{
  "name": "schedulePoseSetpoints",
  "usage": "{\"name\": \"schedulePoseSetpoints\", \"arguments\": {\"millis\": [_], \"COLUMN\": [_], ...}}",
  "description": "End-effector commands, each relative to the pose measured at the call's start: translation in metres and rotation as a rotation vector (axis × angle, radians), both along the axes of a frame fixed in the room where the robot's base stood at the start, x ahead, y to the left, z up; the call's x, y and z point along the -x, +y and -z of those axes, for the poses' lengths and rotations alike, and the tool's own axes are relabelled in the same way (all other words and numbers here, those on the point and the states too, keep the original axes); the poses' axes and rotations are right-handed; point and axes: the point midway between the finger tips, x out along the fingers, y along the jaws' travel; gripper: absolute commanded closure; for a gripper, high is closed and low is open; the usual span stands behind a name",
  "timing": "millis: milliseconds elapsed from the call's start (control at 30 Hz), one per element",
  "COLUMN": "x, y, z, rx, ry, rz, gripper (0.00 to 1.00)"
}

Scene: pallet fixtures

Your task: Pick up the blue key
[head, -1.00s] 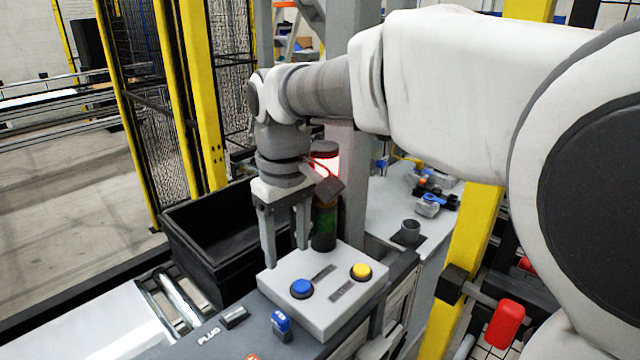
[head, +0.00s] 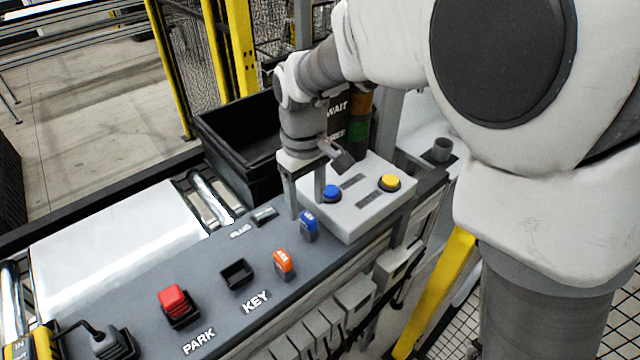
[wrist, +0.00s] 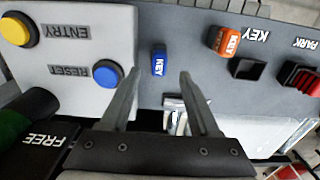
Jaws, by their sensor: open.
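The blue key (head: 309,224) stands on the grey panel beside the white button box, and it also shows in the wrist view (wrist: 159,61). My gripper (head: 307,212) is open and empty, just left of and behind the blue key in the head view. In the wrist view, my gripper's fingertips (wrist: 160,75) point toward the key, which lies between their lines, slightly beyond the tips. The fingers do not appear to touch it. An orange key (head: 283,264) stands nearby on the same panel, also in the wrist view (wrist: 226,42).
The white box (head: 362,220) carries a blue button (head: 332,193) and a yellow button (head: 389,182). An empty square socket (head: 237,274) and a red switch (head: 173,299) sit on the panel. A black bin (head: 207,139) stands behind.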

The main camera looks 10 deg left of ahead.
Motion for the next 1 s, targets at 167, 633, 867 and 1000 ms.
{"name": "schedulePoseSetpoints", "arguments": {"millis": [167,633,867,1000], "x": [0.002,0.001,0.001,0.001], "y": [-0.003,-0.003,-0.003,-0.003], "z": [0.025,0.05,0.05,0.05], "rx": [0.003,0.0,0.0,0.0], "ry": [0.005,0.0,0.0,0.0], "rz": [-0.001,0.0,0.0,0.0], "gripper": [0.38,0.38,0.79,1.0]}}
